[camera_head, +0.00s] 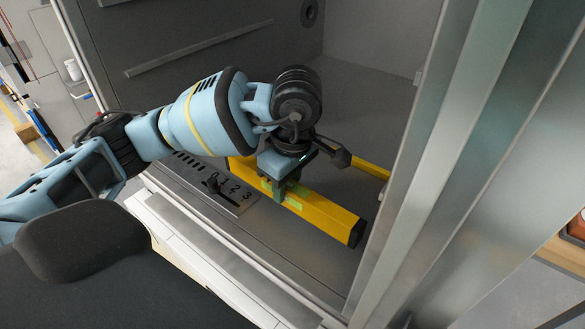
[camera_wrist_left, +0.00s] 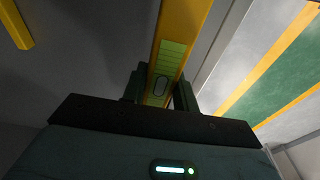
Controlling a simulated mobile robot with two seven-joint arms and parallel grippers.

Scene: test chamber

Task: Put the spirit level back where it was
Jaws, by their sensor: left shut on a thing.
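The spirit level (camera_head: 322,213) is a long yellow bar with a black end cap and a pale green label or vial area. It is inside the grey chamber, near its front edge. My left gripper (camera_head: 280,190) is shut on it near the middle. In the left wrist view the level (camera_wrist_left: 182,30) runs up between the two dark fingers of my left gripper (camera_wrist_left: 160,90), with its green area between them. I cannot tell whether the level touches the chamber floor. My right gripper is not in view.
A second yellow bar (camera_head: 370,170) lies behind the level; it also shows in the wrist view (camera_wrist_left: 16,25). A plate with numbers and a small black knob (camera_head: 214,184) is at the chamber's front edge. A metal door frame (camera_head: 440,140) stands close at right. The chamber floor (camera_head: 365,105) behind is clear.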

